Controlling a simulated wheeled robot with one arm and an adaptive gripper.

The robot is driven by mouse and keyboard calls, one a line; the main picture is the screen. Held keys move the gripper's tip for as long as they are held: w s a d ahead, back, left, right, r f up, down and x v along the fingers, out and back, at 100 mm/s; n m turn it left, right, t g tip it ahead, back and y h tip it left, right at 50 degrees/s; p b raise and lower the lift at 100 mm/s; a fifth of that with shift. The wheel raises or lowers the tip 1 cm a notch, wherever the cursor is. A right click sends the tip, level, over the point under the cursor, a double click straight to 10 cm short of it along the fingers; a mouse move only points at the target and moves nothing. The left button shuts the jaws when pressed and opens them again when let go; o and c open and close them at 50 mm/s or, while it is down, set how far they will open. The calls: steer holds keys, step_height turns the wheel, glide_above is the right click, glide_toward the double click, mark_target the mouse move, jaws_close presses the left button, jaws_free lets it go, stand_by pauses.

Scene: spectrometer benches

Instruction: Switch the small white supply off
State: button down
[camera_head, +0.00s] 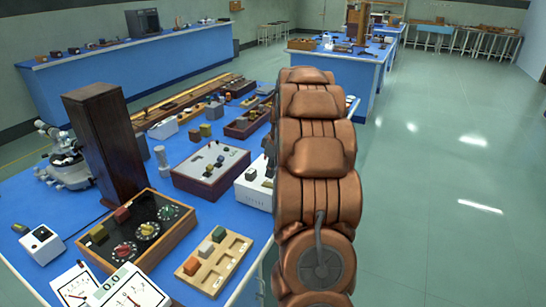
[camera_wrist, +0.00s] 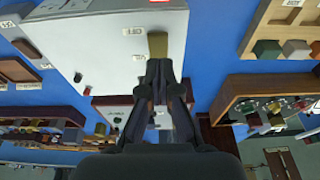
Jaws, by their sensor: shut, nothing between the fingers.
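The small white supply is a white box that fills the upper middle of the wrist view (camera_wrist: 95,45). Its face carries an upside-down label that seems to read OFF (camera_wrist: 132,31), a second small label, and a brass-coloured block, likely its switch (camera_wrist: 158,44). My gripper (camera_wrist: 160,66) is shut and empty, its tips right at the near end of the block; I cannot tell whether they touch. In the head view a white box (camera_head: 252,191), probably the same supply, stands at the bench's right edge, partly hidden behind my copper arm.
A wooden-framed panel with dials (camera_head: 130,248), a wooden tray of blocks (camera_head: 214,270), a brown panel box (camera_head: 205,182) and a tall dark wooden box (camera_head: 105,140) crowd the blue bench. Another white box (camera_head: 42,243) stands front left. The floor to the right is clear.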

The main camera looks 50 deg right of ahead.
mark_target(270, 185)
steer(key=shift+s+f+p, duration=0.2)
steer(key=shift+f+p, duration=0.1)
steer(key=shift+f, duration=1.1)
steer(key=f+b, duration=0.1)
steer(key=b, duration=0.1)
steer(key=shift+s+d+t+b, duration=0.1)
steer(key=shift+s+t+b, duration=0.05)
steer(key=shift+t+b, duration=0.25)
steer(key=shift+r+p, duration=0.25)
steer(key=shift+p, duration=0.05)
steer(key=shift+w+a+r, duration=0.2)
steer(key=shift+w+r, duration=0.05)
steer(key=shift+w, duration=0.45)
steer(key=shift+r, duration=0.15)
